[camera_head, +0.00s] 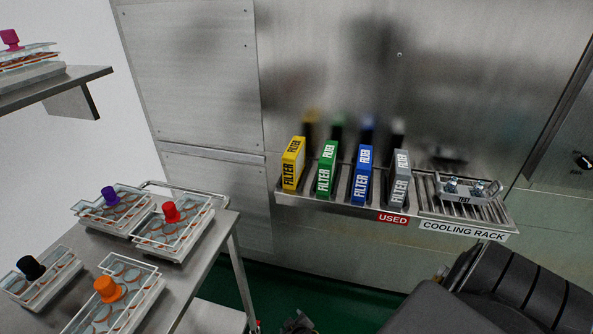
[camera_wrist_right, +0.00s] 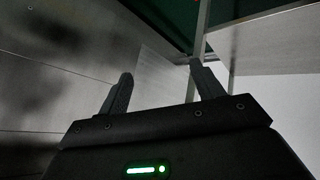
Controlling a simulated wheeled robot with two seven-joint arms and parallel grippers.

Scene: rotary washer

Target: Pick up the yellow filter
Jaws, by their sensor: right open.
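The yellow filter (camera_head: 292,163) stands upright at the left end of the wall rack, with "FILTER" in black on its faces. It is apart from the green filter (camera_head: 326,169) to its right. My right gripper (camera_wrist_right: 163,84) shows in the right wrist view with its two dark fingers apart and nothing between them. No filter shows in that view. In the head view a dark part of my right arm fills the lower right, and its fingers cannot be made out.
A blue filter (camera_head: 361,174) and a grey filter (camera_head: 398,178) stand further right on the rack (camera_head: 287,199). A test holder (camera_head: 465,190) sits on the cooling rack part. A metal table (camera_head: 213,235) with several coloured-knob trays is at lower left.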

